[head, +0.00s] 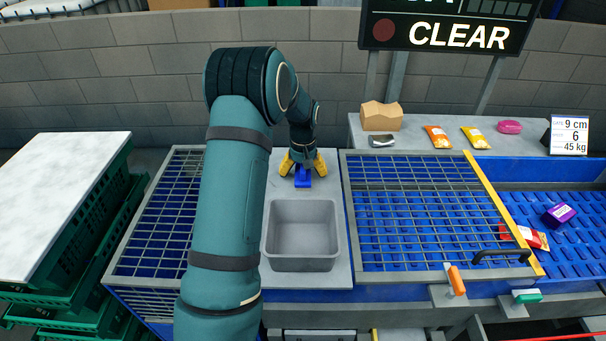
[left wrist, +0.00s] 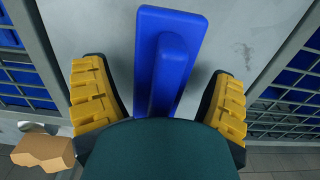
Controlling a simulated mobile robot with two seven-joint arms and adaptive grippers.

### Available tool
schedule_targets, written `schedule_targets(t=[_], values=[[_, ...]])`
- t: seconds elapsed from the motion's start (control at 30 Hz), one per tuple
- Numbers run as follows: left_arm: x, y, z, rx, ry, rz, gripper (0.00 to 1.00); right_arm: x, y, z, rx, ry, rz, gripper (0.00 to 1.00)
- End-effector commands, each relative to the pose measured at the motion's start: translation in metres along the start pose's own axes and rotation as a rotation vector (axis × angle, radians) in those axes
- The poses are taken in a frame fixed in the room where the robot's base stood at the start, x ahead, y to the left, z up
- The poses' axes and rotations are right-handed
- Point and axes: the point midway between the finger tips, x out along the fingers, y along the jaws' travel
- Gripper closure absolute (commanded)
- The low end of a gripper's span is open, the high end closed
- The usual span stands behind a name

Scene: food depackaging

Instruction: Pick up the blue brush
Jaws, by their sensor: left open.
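The blue brush (head: 303,181) lies on the grey plate between the two mesh grids, behind the grey tub. My left gripper (head: 303,165) is open, with its yellow fingers right over the brush. In the left wrist view the brush (left wrist: 168,60) shows its blue block and raised handle, with my open fingers (left wrist: 160,100) on either side and gaps between. The near part of the brush is hidden behind my gripper's dark green body in that view. My right gripper is in neither view.
A grey tub (head: 302,262) stands in front of the brush. Mesh grids (head: 425,262) flank the plate. A cardboard box (head: 381,116) and orange and yellow packets (head: 438,136) lie on the back right shelf. An orange-handled tool (head: 456,281) lies at the front edge.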

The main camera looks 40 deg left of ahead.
Motion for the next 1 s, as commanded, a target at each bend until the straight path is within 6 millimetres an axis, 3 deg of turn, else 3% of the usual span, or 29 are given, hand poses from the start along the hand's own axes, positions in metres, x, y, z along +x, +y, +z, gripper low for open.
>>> schedule_targets(t=[0.27, 0.4, 0.5, 0.8, 1.0], values=[[0.005, 0.000, 0.000, 0.000, 0.001, 0.000, 0.15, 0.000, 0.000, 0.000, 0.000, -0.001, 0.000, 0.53], [0.005, 0.000, 0.000, 0.000, 0.001, 0.000, 0.61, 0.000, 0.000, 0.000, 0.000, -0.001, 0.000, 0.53], [0.005, 0.000, 0.000, 0.000, 0.001, 0.000, 0.90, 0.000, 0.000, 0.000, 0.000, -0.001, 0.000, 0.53], [0.002, 0.000, -0.001, 0.001, 0.002, 0.001, 0.90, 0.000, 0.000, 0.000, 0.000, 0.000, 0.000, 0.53], [-0.026, 0.001, -0.001, 0.002, 0.006, 0.002, 0.90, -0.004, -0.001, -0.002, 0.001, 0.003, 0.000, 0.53]])
